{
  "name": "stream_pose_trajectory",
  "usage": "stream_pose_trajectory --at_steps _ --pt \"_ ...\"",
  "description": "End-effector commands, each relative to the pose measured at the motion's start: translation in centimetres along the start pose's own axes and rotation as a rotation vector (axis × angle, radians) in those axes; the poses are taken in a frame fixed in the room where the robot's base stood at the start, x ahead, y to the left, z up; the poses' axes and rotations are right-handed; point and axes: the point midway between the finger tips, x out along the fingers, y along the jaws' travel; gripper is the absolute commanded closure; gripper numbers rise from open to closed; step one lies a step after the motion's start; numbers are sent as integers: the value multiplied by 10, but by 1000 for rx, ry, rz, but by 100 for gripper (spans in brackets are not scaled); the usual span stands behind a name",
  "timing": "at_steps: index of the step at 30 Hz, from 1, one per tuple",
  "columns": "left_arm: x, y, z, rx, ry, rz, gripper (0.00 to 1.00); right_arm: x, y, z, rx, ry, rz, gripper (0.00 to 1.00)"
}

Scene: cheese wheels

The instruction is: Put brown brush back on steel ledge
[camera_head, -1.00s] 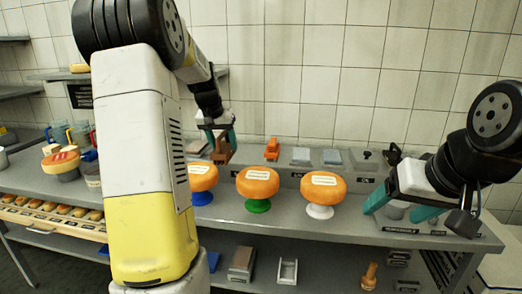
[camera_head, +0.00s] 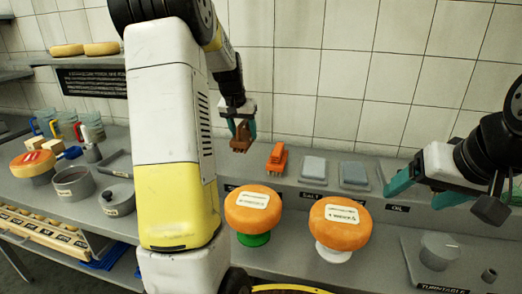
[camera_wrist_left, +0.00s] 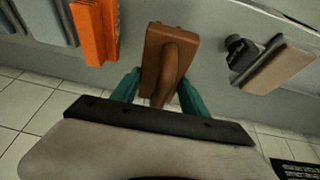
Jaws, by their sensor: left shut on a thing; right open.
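The brown brush (camera_head: 240,138) is held in my left gripper (camera_head: 238,124), whose teal fingers are shut on it. The brush is over the steel ledge (camera_head: 333,180), left of the orange brush (camera_head: 277,158). In the left wrist view the brown brush (camera_wrist_left: 172,50) shows a block and a handle between the fingers (camera_wrist_left: 155,90). The orange brush (camera_wrist_left: 95,30) is on one side of it there. I cannot tell whether the brown brush touches the ledge. My right gripper (camera_head: 428,188) is open and empty at the right.
A light pad (camera_head: 313,167) and a blue-grey pad (camera_head: 354,173) sit on the ledge. A tan block with a black knob (camera_wrist_left: 275,66) is beside the brush. Orange cheese wheels (camera_head: 253,208) on stands are in front. Pots (camera_head: 74,184) stand left.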

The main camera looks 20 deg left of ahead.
Motion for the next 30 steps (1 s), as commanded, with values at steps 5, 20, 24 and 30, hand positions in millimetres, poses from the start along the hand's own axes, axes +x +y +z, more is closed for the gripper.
stream_pose_trajectory --at_steps 5,20,24,30 --pt "24 -1 10 -1 0 1 99 0 0 0 0 0 0 25" --pt "62 -2 25 0 2 0 99 0 0 0 0 -1 0 25" --pt "62 -2 25 0 1 0 99 0 0 0 0 -1 0 25" --pt "64 -2 26 0 1 0 26 0 0 0 0 0 0 25"
